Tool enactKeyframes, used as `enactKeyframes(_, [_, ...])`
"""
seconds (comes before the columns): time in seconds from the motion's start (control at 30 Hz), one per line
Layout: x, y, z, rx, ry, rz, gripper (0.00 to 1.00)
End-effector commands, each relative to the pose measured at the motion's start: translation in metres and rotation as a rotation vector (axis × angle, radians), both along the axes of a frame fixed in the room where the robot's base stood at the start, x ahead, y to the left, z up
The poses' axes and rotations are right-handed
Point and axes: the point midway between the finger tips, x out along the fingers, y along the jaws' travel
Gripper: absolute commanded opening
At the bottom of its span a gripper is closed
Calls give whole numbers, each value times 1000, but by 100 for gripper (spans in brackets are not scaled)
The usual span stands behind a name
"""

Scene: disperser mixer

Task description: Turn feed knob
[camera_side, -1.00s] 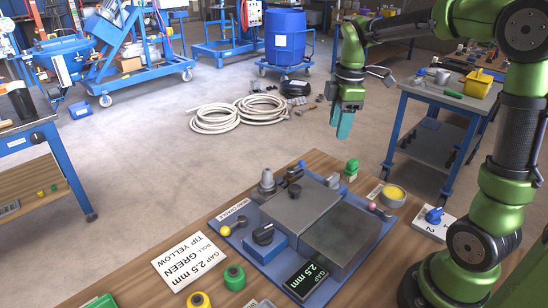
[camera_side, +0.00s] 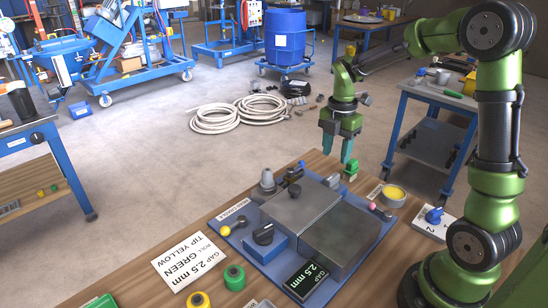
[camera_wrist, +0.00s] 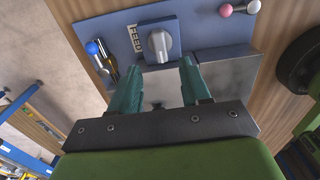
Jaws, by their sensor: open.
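The feed knob (camera_wrist: 160,42) is a grey knob with a raised ridge, on the blue base plate (camera_wrist: 198,30) beside the FEED label (camera_wrist: 134,38) in the wrist view. Its ridge runs roughly up and down in the picture. In the side view it is mostly hidden behind the metal housing (camera_side: 301,209); a small grey part (camera_side: 332,181) shows there. My gripper (camera_side: 337,152) points down above the far side of the plate, its teal fingers spread and empty. In the wrist view the fingertips (camera_wrist: 160,68) lie below the knob in the picture, apart from it.
A black knob (camera_side: 263,234) is at the front.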

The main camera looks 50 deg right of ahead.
Motion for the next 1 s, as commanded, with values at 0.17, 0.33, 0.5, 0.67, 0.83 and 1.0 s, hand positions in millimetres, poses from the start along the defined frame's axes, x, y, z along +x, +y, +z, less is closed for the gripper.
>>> enactKeyframes(0.17, [-1, 1, -38, 2, 4, 1, 47])
enactKeyframes(0.33, [0, 1, -61, 1, 2, 0, 47])
enactKeyframes(0.5, [0, 0, -71, 0, -1, 0, 47])
enactKeyframes(0.67, [0, 0, -72, 0, -1, -1, 47])
enactKeyframes(0.83, [0, 0, -72, 0, -1, -1, 39])
enactKeyframes(1.0, [0, 0, -71, 0, -1, -1, 13])
